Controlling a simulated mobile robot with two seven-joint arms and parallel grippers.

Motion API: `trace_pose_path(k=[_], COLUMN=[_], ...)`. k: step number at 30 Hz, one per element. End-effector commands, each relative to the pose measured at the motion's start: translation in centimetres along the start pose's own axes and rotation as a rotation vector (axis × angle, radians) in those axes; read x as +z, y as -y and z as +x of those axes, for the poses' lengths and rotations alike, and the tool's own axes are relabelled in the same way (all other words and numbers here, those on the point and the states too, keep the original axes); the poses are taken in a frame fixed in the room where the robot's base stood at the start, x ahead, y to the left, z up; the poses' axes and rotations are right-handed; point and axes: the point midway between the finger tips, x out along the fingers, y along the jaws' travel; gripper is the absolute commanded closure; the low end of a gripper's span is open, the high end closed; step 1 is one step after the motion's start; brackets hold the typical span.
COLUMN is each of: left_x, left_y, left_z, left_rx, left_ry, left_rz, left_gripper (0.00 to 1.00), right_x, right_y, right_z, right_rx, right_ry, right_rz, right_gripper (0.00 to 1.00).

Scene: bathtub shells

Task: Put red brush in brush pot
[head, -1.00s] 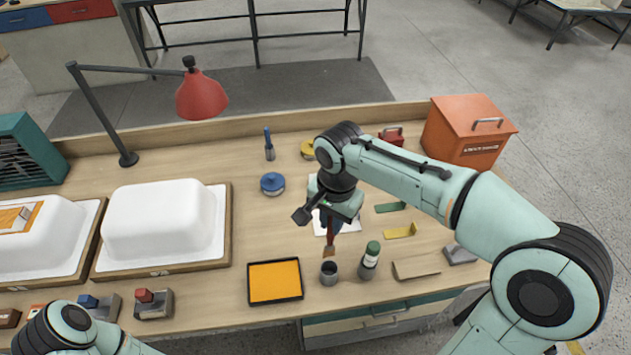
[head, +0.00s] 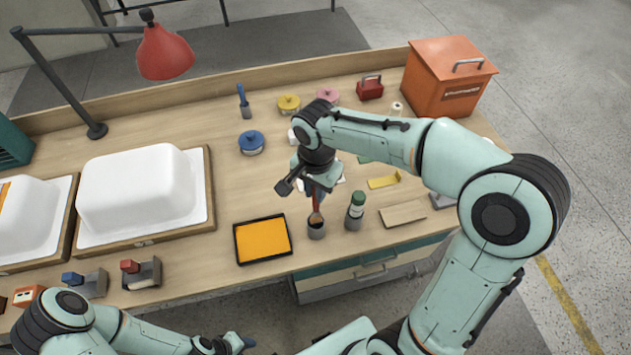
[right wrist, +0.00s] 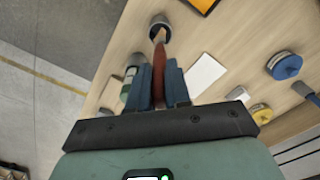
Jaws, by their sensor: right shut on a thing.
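The red brush (head: 316,203) is in my right gripper (head: 314,187), its red handle between the fingers and its brown bristles pointing down. In the right wrist view, the two blue fingers (right wrist: 158,85) are shut on the red handle (right wrist: 159,68). The brush pot (head: 317,231) is a small dark grey cup near the table's front edge. The bristles overlap the pot's mouth; I cannot tell how far inside they are. The pot also shows in the right wrist view (right wrist: 160,22), at the brush tip. My left gripper (head: 237,342) is low, in front of the table; its jaws are unclear.
A green-capped bottle (head: 356,207) stands close to the right of the pot. An orange tray (head: 237,250) lies to its left. White tub shells (head: 140,190) fill the left side. A blue tin (head: 251,142) and an orange box (head: 448,78) stand farther back.

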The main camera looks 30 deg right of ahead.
Motion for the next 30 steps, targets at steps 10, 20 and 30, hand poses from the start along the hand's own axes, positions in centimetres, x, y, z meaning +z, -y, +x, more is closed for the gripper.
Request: trace_pose_path(k=[10, 20, 30], left_x=[1.9, 2.4, 2.4], left_y=[1.8, 2.3, 2.2], left_z=[3.0, 4.0, 4.0], left_rx=[-0.009, -0.011, -0.011], left_ry=[0.026, 0.032, 0.032], left_rz=[-0.009, -0.011, -0.011], left_gripper=[0.57, 0.57, 0.57], right_x=[0.1, 0.0, 0.0], right_y=[-0.1, 0.0, 0.0], right_z=[4.4, 5.9, 5.9], right_rx=[0.002, -0.001, -0.001], right_ry=[0.002, 0.000, 0.000], right_rz=[-0.001, 0.000, 0.000], right_gripper=[1.00, 1.00, 0.66])
